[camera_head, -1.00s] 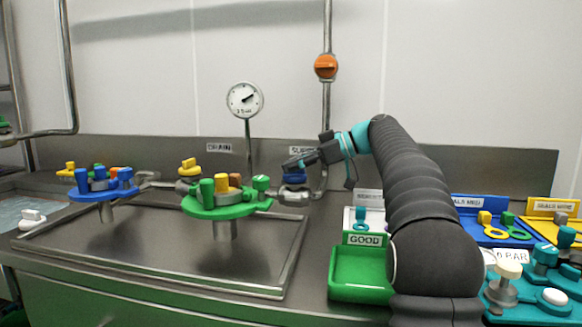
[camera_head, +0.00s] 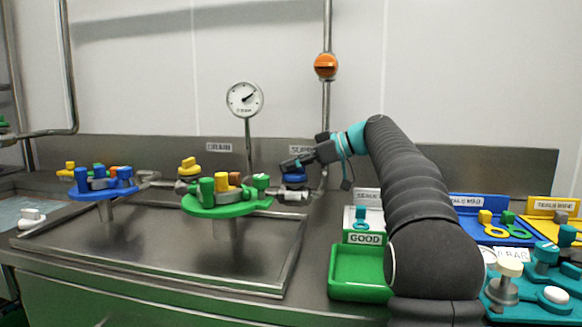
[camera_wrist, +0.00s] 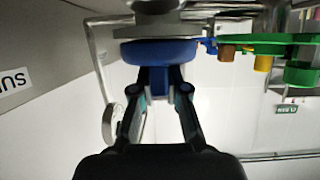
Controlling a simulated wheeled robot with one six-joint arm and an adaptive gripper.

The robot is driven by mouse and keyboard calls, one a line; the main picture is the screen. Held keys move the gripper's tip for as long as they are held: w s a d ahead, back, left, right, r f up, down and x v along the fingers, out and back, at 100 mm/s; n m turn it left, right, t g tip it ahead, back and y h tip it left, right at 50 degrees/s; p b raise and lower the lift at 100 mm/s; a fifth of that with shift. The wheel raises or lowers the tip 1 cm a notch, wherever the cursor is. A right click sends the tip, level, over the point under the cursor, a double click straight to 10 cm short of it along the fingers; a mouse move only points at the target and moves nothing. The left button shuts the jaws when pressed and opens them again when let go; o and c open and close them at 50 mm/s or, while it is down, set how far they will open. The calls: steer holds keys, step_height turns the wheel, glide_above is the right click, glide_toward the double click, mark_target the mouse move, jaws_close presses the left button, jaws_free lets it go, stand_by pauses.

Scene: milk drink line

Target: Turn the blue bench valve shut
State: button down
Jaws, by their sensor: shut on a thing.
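The blue bench valve (camera_head: 294,181) sits on the steel pipe at the back of the bench, beneath the SUPPLY label. My gripper (camera_head: 287,164) reaches it from the upper right and is shut on its blue handle. In the wrist view the round blue handle (camera_wrist: 155,52) fills the upper middle, with both fingertips (camera_wrist: 158,80) against it. The side of the handle facing away from the wrist camera is hidden, and so is the exact angle of its grip.
A green round plate (camera_head: 230,206) with yellow and green fittings stands close left of the valve. A pressure gauge (camera_head: 244,98) rises behind. An orange valve (camera_head: 326,66) is on the vertical pipe above. A green GOOD tray (camera_head: 360,265) lies in front, right.

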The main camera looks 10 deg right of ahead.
steer(key=m+t+h+b, duration=0.1)
steer(key=b, duration=0.1)
steer(key=m+t+b, duration=0.2)
steer(key=b, duration=0.1)
steer(key=shift+f+h, duration=0.3)
steer(key=shift+h, duration=0.1)
steer(key=m+t+h+b, duration=0.1)
steer(key=m+t+h, duration=0.1)
steer(key=m+t+h+b, duration=0.1)
steer(key=shift+w+r+m+b, duration=0.1)
steer(key=shift+r+m+b, duration=0.15)
steer(key=shift+m+b, duration=0.15)
steer(key=m+h, duration=0.1)
steer(key=m+t+h, duration=0.1)
steer(key=h, duration=0.1)
steer(key=shift+d+r+m+p, duration=0.1)
steer(key=shift+r+m+p, duration=0.1)
steer(key=shift+m+p, duration=0.15)
steer(key=shift+w+d+m+t+h+p, duration=0.15)
steer(key=shift+m+t+h+p, duration=0.45)
steer(key=shift+m+h+p, duration=0.85)
steer(key=shift+f+m+h+b, duration=0.2)
steer(key=shift+m+h+b, duration=0.25)
steer(key=shift+m+h, duration=1.25)
steer(key=shift+d+m+g+h+b, duration=0.15)
steer(key=shift+m+g+h+b, duration=0.25)
steer(key=shift+m+h+b, duration=0.65)
steer(key=shift+d+h, duration=0.1)
steer(key=shift+h, duration=0.5)
